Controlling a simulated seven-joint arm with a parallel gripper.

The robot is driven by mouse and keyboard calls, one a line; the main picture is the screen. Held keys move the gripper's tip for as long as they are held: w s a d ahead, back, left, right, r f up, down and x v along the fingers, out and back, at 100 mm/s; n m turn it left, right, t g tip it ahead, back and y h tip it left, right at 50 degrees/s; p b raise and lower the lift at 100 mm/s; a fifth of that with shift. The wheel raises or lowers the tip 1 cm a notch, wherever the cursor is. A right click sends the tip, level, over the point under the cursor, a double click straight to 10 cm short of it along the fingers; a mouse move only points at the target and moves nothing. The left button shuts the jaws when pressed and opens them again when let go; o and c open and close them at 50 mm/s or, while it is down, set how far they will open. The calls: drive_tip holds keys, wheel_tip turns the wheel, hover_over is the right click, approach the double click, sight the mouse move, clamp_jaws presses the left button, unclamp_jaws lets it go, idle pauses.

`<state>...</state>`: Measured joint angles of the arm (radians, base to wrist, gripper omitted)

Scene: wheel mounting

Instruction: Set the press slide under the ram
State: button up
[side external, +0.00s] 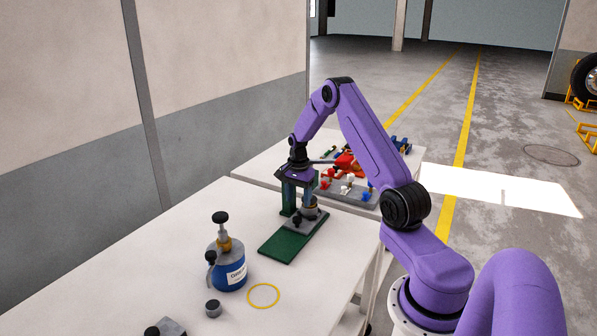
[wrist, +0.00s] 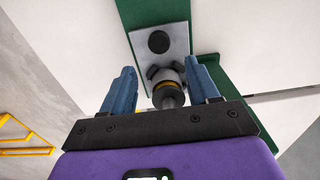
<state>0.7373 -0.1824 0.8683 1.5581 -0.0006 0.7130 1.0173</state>
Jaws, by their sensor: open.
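A green press base (side external: 277,247) lies on the white table, with a dark green upright (side external: 286,205) at its far end. A grey slide plate with a black knob (side external: 297,219) sits on the base. It also shows in the wrist view as a grey plate (wrist: 176,34) with a round black knob. Beside the knob stands a silver cylinder with a brass band and dark top (side external: 309,209). My gripper (side external: 297,192) points down over this end of the press. In the wrist view its blue fingers (wrist: 162,80) are apart, either side of the cylinder. I cannot tell whether they touch it. The ram is hard to make out.
A blue canister (side external: 227,270) with a black-topped valve stands left of the base. A yellow ring (side external: 263,296), a small grey cylinder (side external: 213,308) and a grey block (side external: 172,328) lie nearer. A second table behind holds a grey tray (side external: 350,193) with coloured parts.

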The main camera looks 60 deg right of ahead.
wheel_tip(320, 180, up, 11)
idle(0.3)
drive_tip(key=shift+f, duration=0.1)
drive_tip(key=s+a+r+n, duration=0.2)
drive_tip(key=a+n, duration=0.3)
drive_tip(key=a, duration=0.5)
drive_tip(key=s+a+r+n, duration=0.2)
drive_tip(key=a+n, duration=0.3)
drive_tip(key=a, duration=0.5)
drive_tip(key=s+a+r+n, duration=0.2)
drive_tip(key=a+n, duration=0.3)
drive_tip(key=a, duration=0.5)
drive_tip(key=s+a+n, duration=0.3)
drive_tip(key=s+n, duration=0.4)
drive_tip(key=s, duration=0.5)
drive_tip(key=s+a+n, duration=0.4)
drive_tip(key=s+n, duration=0.4)
drive_tip(key=s, duration=0.4)
drive_tip(key=shift+s+a+n, duration=0.15)
drive_tip(key=shift+s+n, duration=0.15)
drive_tip(key=shift+s, duration=0.05)
